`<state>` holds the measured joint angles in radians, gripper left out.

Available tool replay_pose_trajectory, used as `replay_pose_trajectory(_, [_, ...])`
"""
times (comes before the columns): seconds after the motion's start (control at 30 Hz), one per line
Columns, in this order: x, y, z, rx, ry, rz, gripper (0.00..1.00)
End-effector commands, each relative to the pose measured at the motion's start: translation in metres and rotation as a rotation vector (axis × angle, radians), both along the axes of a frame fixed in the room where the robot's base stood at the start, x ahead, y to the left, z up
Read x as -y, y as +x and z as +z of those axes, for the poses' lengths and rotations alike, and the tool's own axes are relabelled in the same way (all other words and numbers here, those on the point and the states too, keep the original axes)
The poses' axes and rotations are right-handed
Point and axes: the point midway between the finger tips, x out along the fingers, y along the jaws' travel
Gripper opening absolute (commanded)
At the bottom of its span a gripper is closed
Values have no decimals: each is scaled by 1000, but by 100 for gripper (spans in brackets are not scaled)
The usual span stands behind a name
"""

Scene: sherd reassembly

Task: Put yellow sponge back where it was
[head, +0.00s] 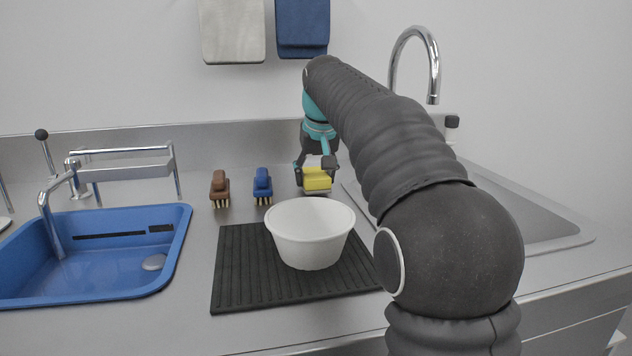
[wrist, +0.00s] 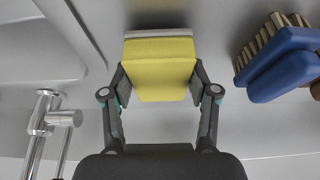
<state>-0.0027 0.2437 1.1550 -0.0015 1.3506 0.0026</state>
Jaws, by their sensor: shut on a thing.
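The yellow sponge (head: 317,182) has a pale layer along one side. In the head view it is behind the white bowl, to the right of the blue brush. My gripper (head: 316,166) is shut on it, with one finger at each side. In the wrist view the sponge (wrist: 160,68) sits between the two fingertips of my gripper (wrist: 160,85). A dark shadow shows by its far edge on the steel counter. I cannot tell whether the sponge touches the counter.
A blue brush (head: 262,186) and a brown brush (head: 220,188) stand left of the sponge. A white bowl (head: 310,232) rests on a black ribbed mat (head: 245,275) in front. A blue basin (head: 100,280) is at left; a steel sink (head: 535,215) with a tap (head: 432,65) is at right.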

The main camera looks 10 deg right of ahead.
Motion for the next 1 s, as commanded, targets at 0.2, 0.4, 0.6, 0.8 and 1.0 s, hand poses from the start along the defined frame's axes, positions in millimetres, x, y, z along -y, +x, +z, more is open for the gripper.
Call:
replay_pose_trajectory(0.2, [0,0,-9,1,0,0,27])
replay_pose_trajectory(0.4, [0,0,-10,1,0,0,27])
replay_pose_trajectory(0.6, [0,0,-11,1,0,0,84])
replay_pose_trajectory(0.8, [0,0,-11,1,0,0,84])
replay_pose_trajectory(1.0, [0,-1,-6,2,0,0,84])
